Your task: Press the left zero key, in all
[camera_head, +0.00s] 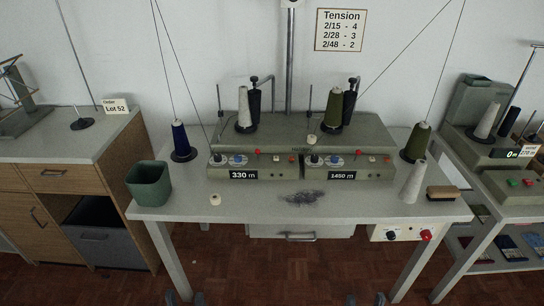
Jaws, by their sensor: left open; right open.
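A grey-green two-unit winding machine (373,130) stands at the back of the middle table. Its left unit has a front panel (265,173) with a counter (244,175) reading 330 m, a blue dial (237,160) and small red and pale controls. Its right unit has a similar panel and a counter (342,176) reading 1450 m. The key markings are too small to read, so I cannot tell which is the left zero key. My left gripper (185,298) and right gripper (365,299) show only as open fingertips at the bottom edge, well in front of the machine.
On the table (250,209) are a green bin (149,184), a dark fluff patch (303,197), a small pale piece (215,199), a white cone (413,182) and a brush (443,193). Yarn cones and threads rise around the machine. The front strip is mostly clear.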

